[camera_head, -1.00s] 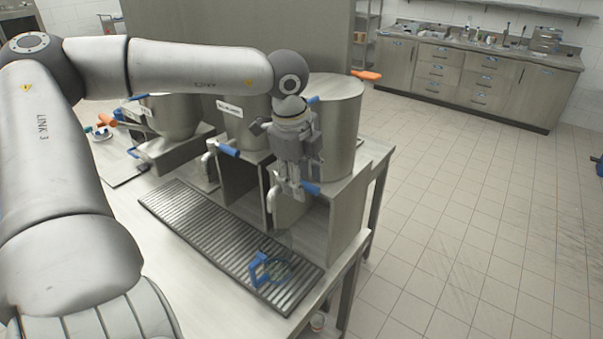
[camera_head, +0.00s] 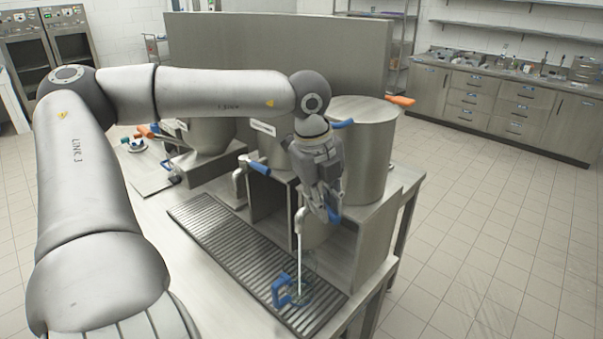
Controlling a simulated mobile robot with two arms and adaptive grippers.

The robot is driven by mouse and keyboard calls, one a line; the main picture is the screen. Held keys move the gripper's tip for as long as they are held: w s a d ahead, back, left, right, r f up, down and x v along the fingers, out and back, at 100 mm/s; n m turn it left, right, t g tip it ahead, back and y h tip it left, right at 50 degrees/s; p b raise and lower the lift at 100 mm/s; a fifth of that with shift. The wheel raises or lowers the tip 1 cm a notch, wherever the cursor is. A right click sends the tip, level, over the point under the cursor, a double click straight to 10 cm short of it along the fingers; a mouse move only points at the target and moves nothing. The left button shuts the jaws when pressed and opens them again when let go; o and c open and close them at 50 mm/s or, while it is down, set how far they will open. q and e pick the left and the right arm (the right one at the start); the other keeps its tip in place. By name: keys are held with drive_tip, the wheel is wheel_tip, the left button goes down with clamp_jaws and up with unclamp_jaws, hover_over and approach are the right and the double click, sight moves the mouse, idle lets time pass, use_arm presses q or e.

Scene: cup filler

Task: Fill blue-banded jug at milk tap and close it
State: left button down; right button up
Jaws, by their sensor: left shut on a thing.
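The clear jug (camera_head: 305,290) with a blue handle (camera_head: 283,291) stands upright on the slatted drip tray (camera_head: 222,240) under the tap on the right. A thin white stream (camera_head: 299,262) runs from that tap's spout (camera_head: 299,218) down into the jug. How full the jug is cannot be told. My left gripper (camera_head: 331,212) points down and is shut on the blue tap handle (camera_head: 334,207), in front of the right-hand steel tank (camera_head: 368,150). The gripper hides part of the tap. My right gripper is not in view.
Another tap with a blue handle (camera_head: 260,168) stands to the left, below a labelled tank. An orange lever (camera_head: 401,100) sticks out behind the right tank. Small items lie at the counter's left back. The tiled floor to the right is clear.

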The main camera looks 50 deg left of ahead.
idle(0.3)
use_arm(q)
drive_tip(key=shift+s+a+m+h, duration=0.2)
drive_tip(key=shift+s+m, duration=0.2)
drive_tip(key=shift+m, duration=0.5)
drive_tip(key=shift+s+a+m+h, duration=0.15)
drive_tip(key=shift+s+m, duration=0.25)
drive_tip(key=shift+m, duration=0.5)
drive_tip(key=shift+s+a+m+g+h, duration=0.15)
drive_tip(key=shift+s+a+m, duration=0.15)
drive_tip(key=shift+m, duration=0.45)
drive_tip(key=shift+s+a+m+g+h, duration=0.15)
drive_tip(key=shift+s+a+m, duration=0.15)
drive_tip(key=shift+m, duration=0.45)
idle(4.4)
